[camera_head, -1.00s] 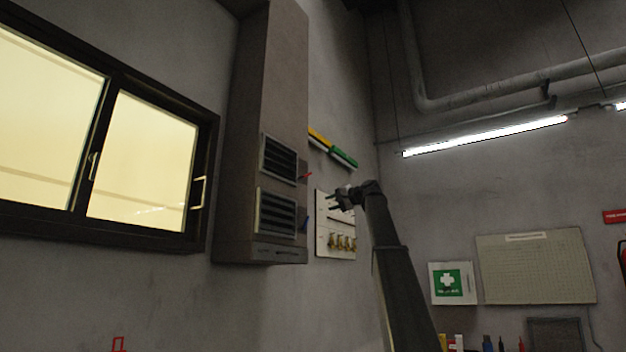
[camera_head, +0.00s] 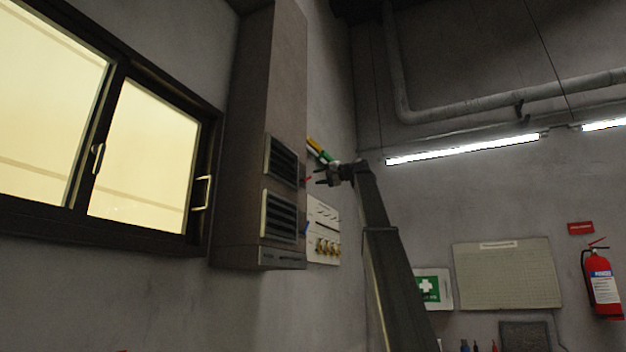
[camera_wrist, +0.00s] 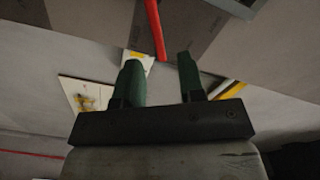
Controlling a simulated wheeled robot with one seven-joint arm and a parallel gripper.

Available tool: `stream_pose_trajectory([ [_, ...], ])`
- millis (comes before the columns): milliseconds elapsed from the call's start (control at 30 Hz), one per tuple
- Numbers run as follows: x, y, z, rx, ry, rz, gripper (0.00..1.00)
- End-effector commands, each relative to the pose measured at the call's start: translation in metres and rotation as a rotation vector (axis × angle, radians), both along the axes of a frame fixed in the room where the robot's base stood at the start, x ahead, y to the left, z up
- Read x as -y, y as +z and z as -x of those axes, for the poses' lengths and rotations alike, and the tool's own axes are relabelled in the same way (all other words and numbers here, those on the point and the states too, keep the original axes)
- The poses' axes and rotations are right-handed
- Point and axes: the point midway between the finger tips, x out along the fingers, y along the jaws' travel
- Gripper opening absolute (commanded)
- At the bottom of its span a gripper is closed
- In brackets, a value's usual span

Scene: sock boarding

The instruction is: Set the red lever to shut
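The red lever (camera_head: 308,179) juts out from the right side of the tall grey duct (camera_head: 272,110), level with the upper vent grille. In the wrist view the red lever (camera_wrist: 155,28) comes down from the top, its tip in front of the gap between the fingers. My gripper (camera_head: 319,176) is just right of the lever in the head view. In the wrist view my gripper (camera_wrist: 160,72) has its two green fingers apart with nothing between them. I cannot tell whether it touches the lever.
A blue lever (camera_head: 306,228) sits lower on the duct. A pale panel with brass fittings (camera_head: 323,214) hangs on the wall just beyond. A window (camera_head: 143,155) is at left.

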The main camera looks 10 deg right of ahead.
Motion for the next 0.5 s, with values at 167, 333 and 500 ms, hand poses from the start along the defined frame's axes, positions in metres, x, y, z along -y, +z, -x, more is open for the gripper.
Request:
stream_pose_trajectory([
  [167, -0.017, 0.0, -0.014, -0.001, 0.0, -0.001, 0.36],
  [333, -0.024, 0.0, -0.018, 0.0, 0.0, 0.0, 0.36],
  [500, -0.025, 0.0, -0.018, 0.0, -0.001, 0.0, 0.36],
])
